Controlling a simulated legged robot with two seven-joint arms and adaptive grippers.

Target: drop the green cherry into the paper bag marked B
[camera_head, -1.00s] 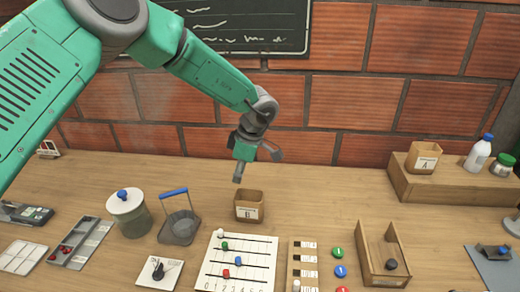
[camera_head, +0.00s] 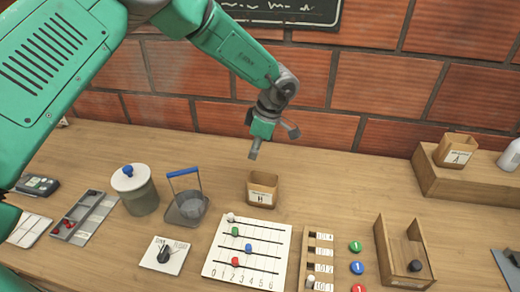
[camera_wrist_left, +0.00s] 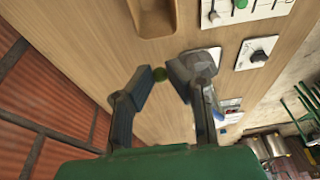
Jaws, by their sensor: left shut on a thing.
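The paper bag marked B (camera_head: 262,188) stands open and upright on the bench, a small brown bag with a white label. Its brown shape also shows at the top of the left wrist view (camera_wrist_left: 155,18). My left gripper (camera_head: 272,145) hangs above and behind the bag in the head view, pointing down. The cherry is too small to make out in the head view. My right gripper is not in view.
A white sliding-bead board (camera_head: 212,270) lies in front of the bag. Bag A (camera_head: 453,150) sits on a raised wooden block (camera_head: 430,182) at right. The brick wall is close behind.

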